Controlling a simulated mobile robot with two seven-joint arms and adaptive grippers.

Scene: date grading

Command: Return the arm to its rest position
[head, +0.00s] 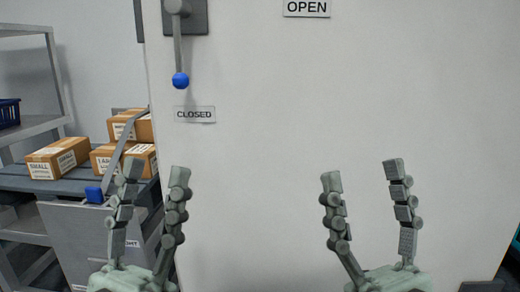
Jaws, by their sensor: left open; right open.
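My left gripper (156,170) is open and empty in the lower left of the head view, fingers pointing up. My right gripper (361,170) is open and empty in the lower right, fingers also up. Both show in front of a large pale panel or cabinet face (270,150). The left gripper's fingers overlap part of the view of the boxes and bin behind. The arm links behind both grippers are out of view.
A lever with a blue knob (181,80) hangs down, just above a "CLOSED" label (194,114). An "OPEN" label (307,8) is at the top. Cardboard boxes (58,158) sit on a grey shelf at left, above a grey bin (75,235). A blue basket (9,113) is at the far left.

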